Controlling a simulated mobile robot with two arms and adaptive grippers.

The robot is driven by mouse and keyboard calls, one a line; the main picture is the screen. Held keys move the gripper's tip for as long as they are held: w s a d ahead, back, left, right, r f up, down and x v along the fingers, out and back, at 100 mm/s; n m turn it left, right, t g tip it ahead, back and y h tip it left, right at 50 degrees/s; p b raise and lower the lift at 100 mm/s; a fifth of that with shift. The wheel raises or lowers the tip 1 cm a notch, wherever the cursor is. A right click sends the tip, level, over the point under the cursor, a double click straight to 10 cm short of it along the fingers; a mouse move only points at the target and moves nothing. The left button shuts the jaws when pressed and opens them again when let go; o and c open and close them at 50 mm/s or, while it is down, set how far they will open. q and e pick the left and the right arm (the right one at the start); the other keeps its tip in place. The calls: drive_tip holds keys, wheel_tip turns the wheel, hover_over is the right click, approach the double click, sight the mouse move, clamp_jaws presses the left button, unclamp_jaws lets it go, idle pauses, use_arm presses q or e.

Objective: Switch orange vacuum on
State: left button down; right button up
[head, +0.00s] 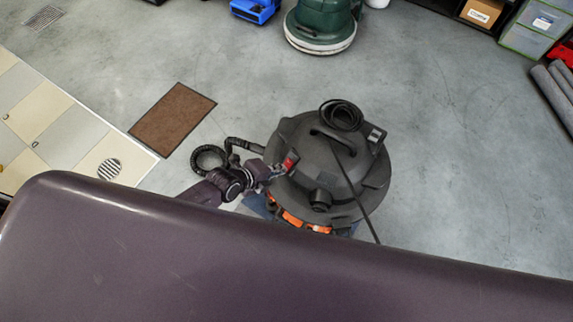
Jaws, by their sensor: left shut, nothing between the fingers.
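The vacuum (322,165) stands upright on the floor, with a dark grey lid and orange (291,217) showing low on its body. A black cable (341,113) is coiled on top, and a line runs down over the lid to the lower right. A small red switch (290,160) shows on the left side of the lid. My left gripper (279,169) is shut and empty, with its tips right at the switch. I cannot tell whether they touch it or which way the switch is set. My right gripper is not in view.
A black hose (208,157) curls left of the vacuum. A brown mat (173,118) lies further left. A green floor machine (322,22) and a blue case (255,10) stand at the back. Shelf boxes (482,12) and grey rolls (559,88) are at right. The floor right of the vacuum is clear.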

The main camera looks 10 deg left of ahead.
use_arm(q)
drive_tip(key=shift+w+f, duration=0.1)
drive_tip(key=p+v, duration=0.5)
drive_tip(key=v, duration=0.1)
idle(0.5)
drive_tip(key=shift+d, duration=0.1)
